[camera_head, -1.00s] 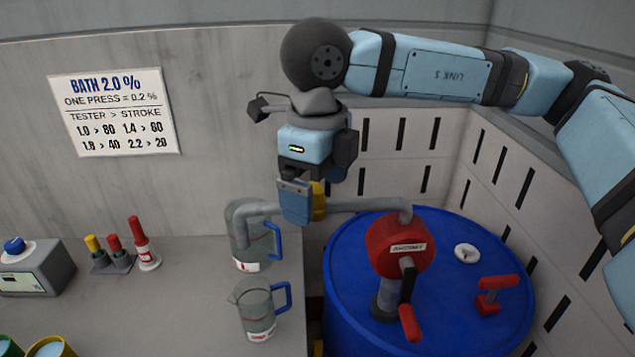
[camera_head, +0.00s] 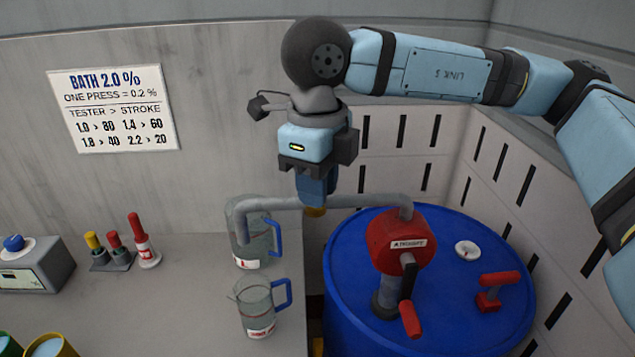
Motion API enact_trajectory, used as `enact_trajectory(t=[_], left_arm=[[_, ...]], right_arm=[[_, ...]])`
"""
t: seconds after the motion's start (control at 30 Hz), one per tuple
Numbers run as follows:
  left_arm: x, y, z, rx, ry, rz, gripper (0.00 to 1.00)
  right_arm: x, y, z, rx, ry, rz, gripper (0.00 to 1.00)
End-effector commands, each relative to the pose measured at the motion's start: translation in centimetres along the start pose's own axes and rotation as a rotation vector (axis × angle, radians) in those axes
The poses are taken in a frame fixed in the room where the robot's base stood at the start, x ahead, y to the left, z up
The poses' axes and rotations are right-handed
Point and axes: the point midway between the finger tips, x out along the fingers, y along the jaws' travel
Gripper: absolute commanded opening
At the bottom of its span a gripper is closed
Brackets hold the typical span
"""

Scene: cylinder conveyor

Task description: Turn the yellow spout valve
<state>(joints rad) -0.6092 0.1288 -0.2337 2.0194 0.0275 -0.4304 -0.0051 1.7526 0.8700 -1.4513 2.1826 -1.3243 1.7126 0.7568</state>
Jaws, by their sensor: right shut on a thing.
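The yellow spout valve (camera_head: 315,212) sits on the grey spout pipe (camera_head: 362,204). Only a small yellow part shows below the pipe; the rest is hidden by my gripper. My right gripper (camera_head: 316,190) points down at the pipe and is shut on the valve. The pipe runs left from the red pump head (camera_head: 398,238) on the blue drum (camera_head: 455,305). Its left end bends down into the rear clear jug (camera_head: 252,248). My left gripper is out of view.
A second clear jug (camera_head: 258,308) with a blue handle stands in front on the grey counter (camera_head: 190,300). A red crank handle (camera_head: 410,320) hangs from the pump. A red grip (camera_head: 499,279) and a white cap (camera_head: 467,249) are on the drum lid.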

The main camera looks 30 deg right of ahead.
Motion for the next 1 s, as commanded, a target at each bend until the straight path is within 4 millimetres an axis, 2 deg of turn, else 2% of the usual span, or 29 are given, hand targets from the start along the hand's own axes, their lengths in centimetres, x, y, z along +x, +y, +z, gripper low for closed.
enact_trajectory(t=[0.07,0.1,1.0], left_arm=[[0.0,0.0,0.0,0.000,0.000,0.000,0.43],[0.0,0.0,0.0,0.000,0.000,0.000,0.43],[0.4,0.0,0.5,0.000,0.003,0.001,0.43]], right_arm=[[0.0,0.0,0.0,0.000,0.000,0.000,0.00],[0.0,0.0,0.0,0.000,0.000,0.000,0.12],[0.1,0.6,1.6,0.000,0.000,0.000,0.12]])
